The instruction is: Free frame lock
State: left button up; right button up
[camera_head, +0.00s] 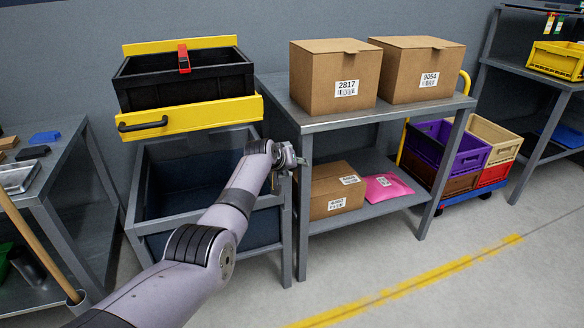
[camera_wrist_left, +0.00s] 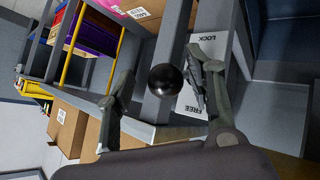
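A black ball knob (camera_wrist_left: 165,80) stands beside a grey post in the left wrist view. Next to it is a white plate (camera_wrist_left: 212,48) marked LOCK at its upper end and FREE at its lower end. The knob appears between these marks; its exact setting cannot be told. My left gripper (camera_wrist_left: 160,68) has its fingers apart, one on each side of the knob, with no clear contact. In the head view my left gripper (camera_head: 290,158) is at the right front corner of the grey frame (camera_head: 208,212), hiding the knob. My right gripper is not in view.
A yellow tray frame (camera_head: 190,116) with a black handle and a black crate (camera_head: 185,88) sits above the grey frame. A shelf (camera_head: 385,118) with cardboard boxes stands close right of the gripper. A workbench (camera_head: 62,165) is at left. The floor at front right is clear.

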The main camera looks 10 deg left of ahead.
pick_arm(q)
jog(key=shift+f, duration=0.2)
dwell(0.3)
jog(key=shift+a, duration=0.1)
jog(key=shift+s+a+r, duration=0.1)
jog(key=shift+s+r, duration=0.05)
jog(key=v, duration=1.1)
jog(key=shift+s+r, duration=0.2)
